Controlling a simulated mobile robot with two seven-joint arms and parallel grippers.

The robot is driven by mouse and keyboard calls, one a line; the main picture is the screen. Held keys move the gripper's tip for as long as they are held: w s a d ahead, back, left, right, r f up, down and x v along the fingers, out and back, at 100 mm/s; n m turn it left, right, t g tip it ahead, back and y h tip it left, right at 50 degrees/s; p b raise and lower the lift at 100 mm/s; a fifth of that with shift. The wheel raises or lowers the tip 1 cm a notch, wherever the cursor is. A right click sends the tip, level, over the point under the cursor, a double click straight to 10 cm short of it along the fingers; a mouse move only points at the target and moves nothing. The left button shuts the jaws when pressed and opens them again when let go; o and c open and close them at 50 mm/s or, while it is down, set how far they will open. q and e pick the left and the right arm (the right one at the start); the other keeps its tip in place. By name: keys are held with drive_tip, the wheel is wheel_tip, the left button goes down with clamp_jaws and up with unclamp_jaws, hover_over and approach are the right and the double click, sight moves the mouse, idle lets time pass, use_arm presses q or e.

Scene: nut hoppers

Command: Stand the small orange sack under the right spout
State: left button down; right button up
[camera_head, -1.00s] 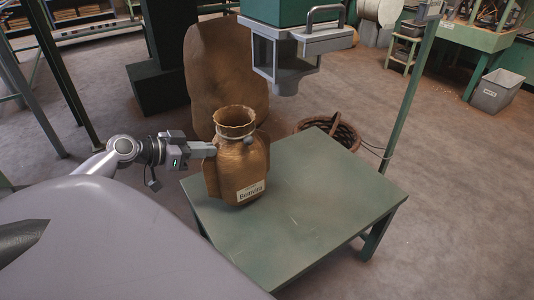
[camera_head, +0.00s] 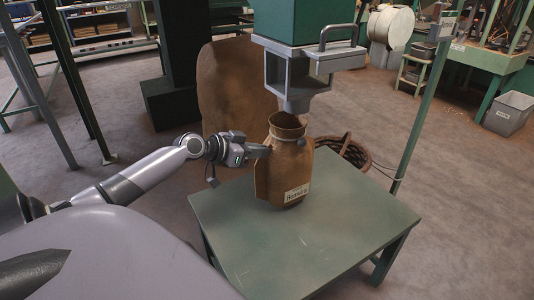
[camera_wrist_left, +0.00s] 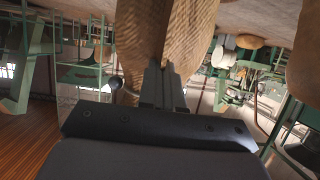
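The small orange-brown sack (camera_head: 284,172) is upright with an open mouth and a white label at its lower front. It is at the green table (camera_head: 350,240), toward its far side; I cannot tell whether its base touches the top. My left gripper (camera_head: 266,151) comes from the left and is shut on the sack just below its neck. In the left wrist view the fingers (camera_wrist_left: 161,85) close on the sack cloth (camera_wrist_left: 165,35). A grey spout (camera_head: 296,104) hangs from a green hopper, just above and slightly right of the sack's mouth. My right gripper is out of view.
A large brown sack (camera_head: 228,90) stands behind the table. A wicker basket (camera_head: 352,152) is on the floor beyond the table. A green post (camera_head: 425,100) rises at the table's right. The table's front and right are clear.

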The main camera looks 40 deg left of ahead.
use_arm(q)
drive_tip(key=w, duration=0.2)
drive_tip(key=shift+w+d, duration=0.35)
drive_tip(key=shift+d, duration=0.05)
drive_tip(key=shift+s+f+b, duration=0.1)
drive_tip(key=shift+f+b, duration=0.35)
drive_tip(key=shift+f, duration=0.35)
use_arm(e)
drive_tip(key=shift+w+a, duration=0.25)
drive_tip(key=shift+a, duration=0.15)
use_arm(q)
drive_tip(key=c, duration=1.3)
unclamp_jaws()
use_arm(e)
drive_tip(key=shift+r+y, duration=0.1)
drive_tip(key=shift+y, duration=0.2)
use_arm(q)
drive_tip(key=shift+s, duration=0.1)
